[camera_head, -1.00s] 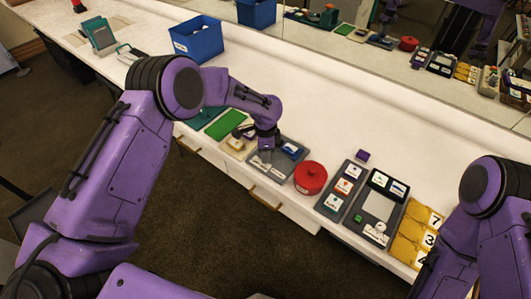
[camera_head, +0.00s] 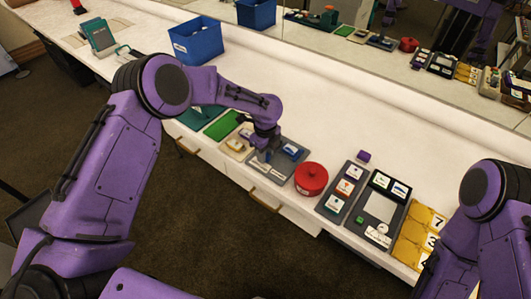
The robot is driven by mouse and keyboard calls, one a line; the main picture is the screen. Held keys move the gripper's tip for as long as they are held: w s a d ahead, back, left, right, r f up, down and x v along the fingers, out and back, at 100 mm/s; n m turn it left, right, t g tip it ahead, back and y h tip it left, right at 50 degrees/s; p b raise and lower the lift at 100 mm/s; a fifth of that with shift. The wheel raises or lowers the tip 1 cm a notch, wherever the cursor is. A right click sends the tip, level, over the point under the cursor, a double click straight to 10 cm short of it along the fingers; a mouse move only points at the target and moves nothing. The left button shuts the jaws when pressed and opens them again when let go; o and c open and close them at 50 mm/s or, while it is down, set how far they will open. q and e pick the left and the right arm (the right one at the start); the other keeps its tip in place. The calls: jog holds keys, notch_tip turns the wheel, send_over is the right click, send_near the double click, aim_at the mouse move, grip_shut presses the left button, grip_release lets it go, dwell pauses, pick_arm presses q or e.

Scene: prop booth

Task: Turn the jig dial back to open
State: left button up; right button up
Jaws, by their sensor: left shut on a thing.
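The grey jig (camera_head: 287,170) lies near the front edge of the white counter, left of a red lidded pot. A blue piece (camera_head: 291,151) sits on its far right part. My left gripper (camera_head: 263,156) points down over the jig's left part. It is shut on the jig dial, which is small and mostly hidden behind the fingers; its setting cannot be read. My right arm shows at the right edge, but its gripper is out of view.
The red pot (camera_head: 311,178) stands close to the jig's right. A grey card rack (camera_head: 335,203), a grey panel (camera_head: 366,232) and yellow numbered pouches (camera_head: 414,240) lie further right. A green mat (camera_head: 222,125) and a beige tray lie left.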

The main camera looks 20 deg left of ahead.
aim_at(267, 156)
pick_arm(q)
jog(key=shift+s+d+f+m, duration=0.15)
jog(key=shift+s+f+m, duration=0.05)
jog(key=shift+m, duration=0.1)
jog(key=o, duration=1)
jog(key=shift+o, duration=0.2)
jog(key=shift+r, duration=0.1)
jog(key=shift+w, duration=0.1)
jog(key=shift+r, duration=0.25)
notch_tip(267, 156, up, 10)
jog(key=b, duration=0.1)
jog(key=shift+b, duration=0.4)
jog(key=shift+d, duration=0.1)
